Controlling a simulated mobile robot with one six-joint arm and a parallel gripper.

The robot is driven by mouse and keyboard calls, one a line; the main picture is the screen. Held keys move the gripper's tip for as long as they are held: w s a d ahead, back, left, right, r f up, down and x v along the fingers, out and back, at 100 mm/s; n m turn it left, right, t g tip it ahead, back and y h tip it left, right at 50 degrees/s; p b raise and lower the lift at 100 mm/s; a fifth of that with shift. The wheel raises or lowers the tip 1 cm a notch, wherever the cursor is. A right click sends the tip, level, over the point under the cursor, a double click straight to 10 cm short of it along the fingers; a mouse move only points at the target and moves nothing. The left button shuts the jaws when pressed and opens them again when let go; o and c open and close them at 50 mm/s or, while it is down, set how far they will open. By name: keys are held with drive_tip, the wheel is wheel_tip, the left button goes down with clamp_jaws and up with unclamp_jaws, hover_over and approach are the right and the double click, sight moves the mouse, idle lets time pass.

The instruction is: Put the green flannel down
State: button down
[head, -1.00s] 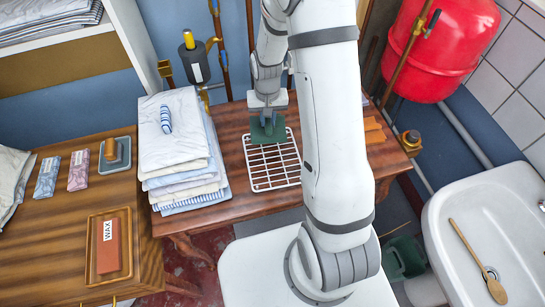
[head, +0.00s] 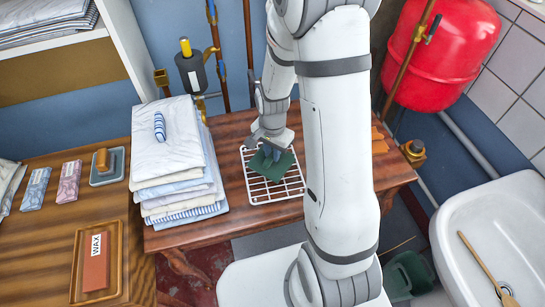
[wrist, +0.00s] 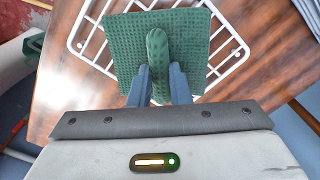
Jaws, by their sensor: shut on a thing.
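The green flannel (head: 272,164) is a square textured cloth with a pinched ridge in its middle. In the wrist view the flannel (wrist: 190,38) spreads over the white wire rack (wrist: 80,36). My gripper (wrist: 160,84) is shut on that ridge, with a finger on each side. In the head view my gripper (head: 270,150) is at the rack (head: 290,190) on the small wooden table (head: 232,140). The flannel lies over the rack's upper part; I cannot tell whether it touches the wires.
A wooden bench with a wax tray (head: 97,262) is farther left. A white sink (head: 500,235) and red tank (head: 440,50) are at the right.

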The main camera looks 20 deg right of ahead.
sight(272, 154)
drive_tip(key=shift+f, duration=1.45)
drive_tip(key=shift+f, duration=0.2)
drive_tip(key=c, duration=1.3)
unclamp_jaws()
drive_tip(key=shift+c, duration=0.2)
drive_tip(key=shift+r, duration=0.2)
